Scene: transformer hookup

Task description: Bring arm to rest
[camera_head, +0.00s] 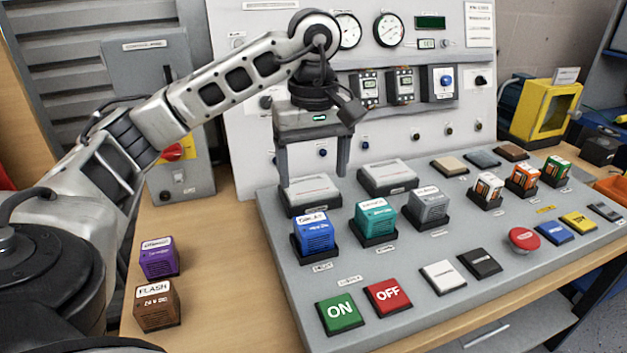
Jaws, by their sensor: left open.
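My left arm (230,85) comes in from the left and reaches over the sloped grey control panel (290,270). My left gripper (312,172) hangs at the panel's back left, pointing down. Its two fingers are apart, with nothing seen between them. They are in front of the upright board and above or close to a grey-white block (309,190); I cannot tell whether they touch it. My right gripper does not show.
Blue (314,235), teal (374,218) and grey (428,206) blocks stand in sockets on the panel. A purple block (159,258) and a brown block (156,305) sit on the wooden table at left. The upright gauge board (250,130) rises behind. A red button (523,239) is at right.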

